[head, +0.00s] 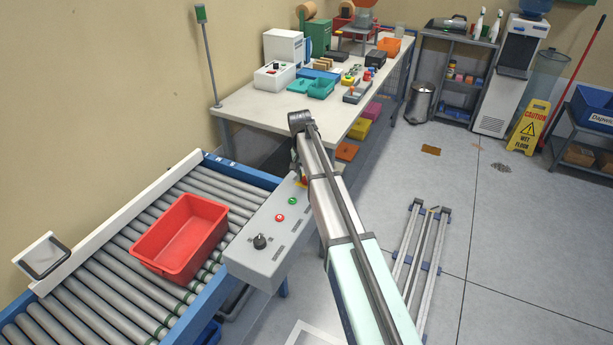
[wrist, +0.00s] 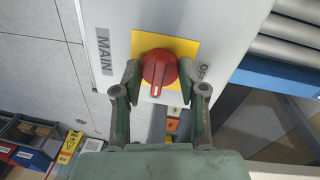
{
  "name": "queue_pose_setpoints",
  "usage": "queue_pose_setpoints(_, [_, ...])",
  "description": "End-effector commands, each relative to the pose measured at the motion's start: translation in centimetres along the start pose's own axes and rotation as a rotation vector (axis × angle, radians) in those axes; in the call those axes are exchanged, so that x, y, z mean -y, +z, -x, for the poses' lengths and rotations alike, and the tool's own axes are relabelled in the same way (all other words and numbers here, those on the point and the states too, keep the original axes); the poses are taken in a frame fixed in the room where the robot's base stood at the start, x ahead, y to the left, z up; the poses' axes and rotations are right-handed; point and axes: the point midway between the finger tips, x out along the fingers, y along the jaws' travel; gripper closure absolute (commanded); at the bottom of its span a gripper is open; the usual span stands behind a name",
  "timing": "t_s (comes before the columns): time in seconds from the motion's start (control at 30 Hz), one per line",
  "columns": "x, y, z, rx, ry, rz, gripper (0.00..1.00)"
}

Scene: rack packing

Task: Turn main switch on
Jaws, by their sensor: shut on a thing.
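The main switch (wrist: 158,70) is a red rotary knob on a yellow plate (wrist: 183,47). The word MAIN is printed to the left of the plate in the wrist view. A white mark on the knob points toward the bottom of that view. My gripper (wrist: 159,74) is shut on the knob, one finger on each side. In the head view, the switch sits at the far end of the grey control box (head: 262,245). My arm covers most of that end, and my gripper is hidden there.
A roller conveyor (head: 100,275) with a red bin (head: 180,236) lies beside the control box. The box also carries a black knob (head: 260,241), a red button (head: 279,217) and a green button (head: 292,201). A cluttered workbench (head: 250,103) stands behind.

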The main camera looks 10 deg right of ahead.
Motion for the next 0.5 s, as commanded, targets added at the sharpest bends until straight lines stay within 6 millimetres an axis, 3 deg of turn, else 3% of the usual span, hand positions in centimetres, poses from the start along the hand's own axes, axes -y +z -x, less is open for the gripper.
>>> queue_pose_setpoints(0.2, [-0.03, 0.21, -0.19, 0.006, 0.001, 0.0, 0.93])
queue_pose_setpoints(0.23, [-0.03, 0.21, -0.2, 0.006, 0.001, 0.0, 0.48])
queue_pose_setpoints(0.27, [-0.03, 0.21, -0.19, 0.005, 0.001, 0.001, 0.37])
queue_pose_setpoints(0.3, [-0.03, 0.18, -0.18, 0.005, 0.001, 0.001, 0.33])
queue_pose_setpoints(0.5, [-0.01, 0.09, -0.09, 0.002, 0.001, 0.001, 0.33])
